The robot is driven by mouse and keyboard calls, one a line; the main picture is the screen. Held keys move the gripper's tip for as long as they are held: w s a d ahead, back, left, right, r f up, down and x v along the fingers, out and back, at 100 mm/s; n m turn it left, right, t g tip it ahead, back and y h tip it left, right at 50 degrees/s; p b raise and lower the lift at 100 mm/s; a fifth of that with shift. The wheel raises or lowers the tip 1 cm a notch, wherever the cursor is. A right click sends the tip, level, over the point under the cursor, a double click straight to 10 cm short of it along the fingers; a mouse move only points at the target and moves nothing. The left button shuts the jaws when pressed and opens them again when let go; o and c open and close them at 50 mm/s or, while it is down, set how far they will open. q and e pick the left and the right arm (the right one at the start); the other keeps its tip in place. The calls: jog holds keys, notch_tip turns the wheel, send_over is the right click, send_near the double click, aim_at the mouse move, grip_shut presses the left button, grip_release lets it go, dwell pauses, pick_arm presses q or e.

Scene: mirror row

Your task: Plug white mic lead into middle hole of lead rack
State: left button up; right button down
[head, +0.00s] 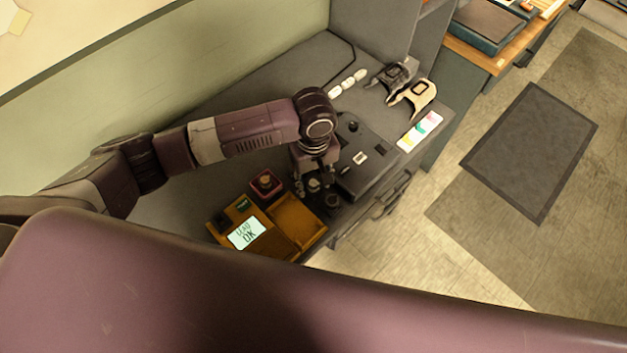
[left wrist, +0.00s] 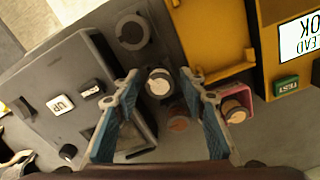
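My left gripper (head: 316,184) points down over the workbench beside the dark box. In the left wrist view its two blue-padded fingers (left wrist: 159,74) are open. A round, pale-topped plug-like piece (left wrist: 158,82) shows between the fingertips, with space on both sides; I cannot tell if it is the white mic lead. A dark-rimmed round piece (left wrist: 132,31) stands beyond it, and a brownish one (left wrist: 180,123) shows nearer, between the fingers. Another plug-like piece (left wrist: 235,110) sits in a small red holder (left wrist: 212,92). I cannot make out which part is the lead rack. My right gripper is out of view.
A yellow tester tray (head: 299,218) has a screen (head: 247,233) reading "LEAD OK" and a green TEST button (left wrist: 286,85). A dark box (head: 375,160) with an "UP" label (left wrist: 61,104) stands beside the gripper. Dark and beige brackets (head: 412,97) lie further back.

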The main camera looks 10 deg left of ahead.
pick_arm(q)
jog(key=shift+o, duration=0.2)
jog(key=shift+r, duration=0.15)
notch_tip(320, 180, up, 12)
dwell(0.4)
dwell(0.4)
